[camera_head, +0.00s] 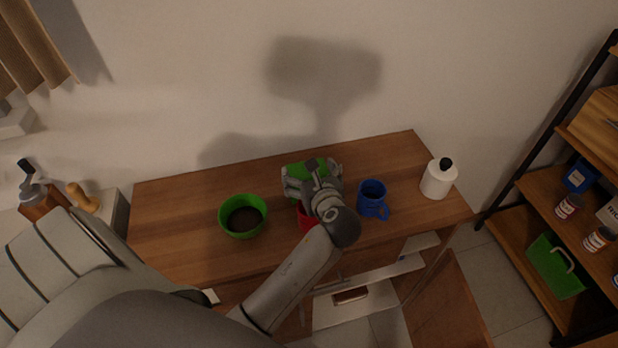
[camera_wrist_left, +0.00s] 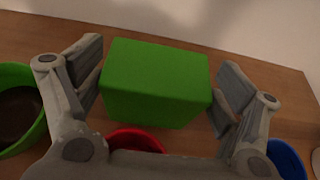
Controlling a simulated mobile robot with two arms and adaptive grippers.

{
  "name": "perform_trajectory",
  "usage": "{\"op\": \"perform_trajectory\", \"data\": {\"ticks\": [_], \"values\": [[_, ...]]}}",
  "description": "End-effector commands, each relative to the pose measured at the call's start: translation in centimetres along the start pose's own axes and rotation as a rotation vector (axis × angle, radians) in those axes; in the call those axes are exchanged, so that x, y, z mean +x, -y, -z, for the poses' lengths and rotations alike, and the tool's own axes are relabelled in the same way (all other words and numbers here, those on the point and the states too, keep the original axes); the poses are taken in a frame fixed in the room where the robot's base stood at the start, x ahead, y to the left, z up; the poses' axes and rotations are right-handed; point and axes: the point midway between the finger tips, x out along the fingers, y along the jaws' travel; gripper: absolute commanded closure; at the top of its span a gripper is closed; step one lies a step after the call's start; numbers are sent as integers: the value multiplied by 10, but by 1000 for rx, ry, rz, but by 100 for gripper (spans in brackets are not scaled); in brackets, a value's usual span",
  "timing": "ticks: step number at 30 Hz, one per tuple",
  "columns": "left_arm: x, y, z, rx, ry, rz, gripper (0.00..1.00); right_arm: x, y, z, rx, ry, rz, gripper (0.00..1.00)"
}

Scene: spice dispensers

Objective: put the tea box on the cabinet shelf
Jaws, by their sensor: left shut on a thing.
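The tea box looks to be the plain green box (camera_head: 296,169), at the back middle of the wooden top in the head view. It also fills the middle of the left wrist view (camera_wrist_left: 157,80). My left gripper (camera_head: 311,174) is shut on it, one finger on each side; whether the box touches the top I cannot tell. The cabinet under the top is open. Its pale shelf (camera_head: 383,298) shows below the front edge, with a small brown item (camera_head: 350,295) on it. My forearm hides part of the cabinet. My right gripper is not in view.
A green bowl (camera_head: 243,230) with dark contents stands left of the gripper. A red container (camera_wrist_left: 135,139) is just in front of the box. A blue mug (camera_head: 371,198) and a white bottle (camera_head: 438,180) stand right. The open brown door (camera_head: 447,300) sticks out at front right.

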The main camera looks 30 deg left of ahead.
Motion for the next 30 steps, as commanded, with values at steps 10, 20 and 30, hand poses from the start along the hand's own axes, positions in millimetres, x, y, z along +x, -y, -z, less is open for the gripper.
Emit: {"op": "perform_trajectory", "data": {"ticks": [10,20,30], "values": [[8,0,17,-1,2,1,58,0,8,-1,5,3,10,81],[9,0,21,0,0,1,0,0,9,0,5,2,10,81],[8,0,20,0,0,1,0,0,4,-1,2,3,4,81]]}}
